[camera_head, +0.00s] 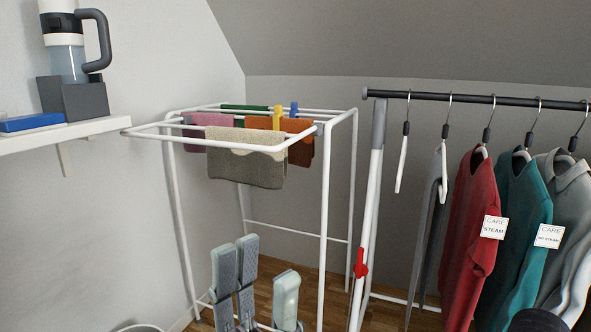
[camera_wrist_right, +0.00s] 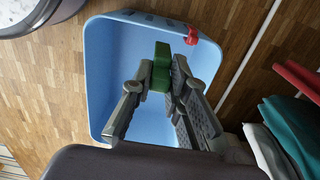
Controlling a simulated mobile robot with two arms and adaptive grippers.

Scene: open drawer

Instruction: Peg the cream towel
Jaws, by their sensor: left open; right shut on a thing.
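The cream towel (camera_head: 245,172) hangs over the front bar of the white drying rack (camera_head: 326,180). No peg shows on it. My left gripper (camera_head: 262,262) is open and empty, its fingers pointing up, low in front of the rack and below the towel. My right gripper (camera_wrist_right: 160,80) is shut on a green peg (camera_wrist_right: 162,68) above a light blue basket (camera_wrist_right: 97,70). A red peg (camera_wrist_right: 191,36) sits on the basket's rim. The right gripper's jaws do not show in the head view.
Pink (camera_head: 192,119), orange (camera_head: 300,150) and green towels hang behind, with a yellow peg (camera_head: 277,118) and blue peg (camera_head: 293,108). A clothes rail (camera_head: 470,98) with garments stands right. A shelf (camera_head: 70,132) juts out left.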

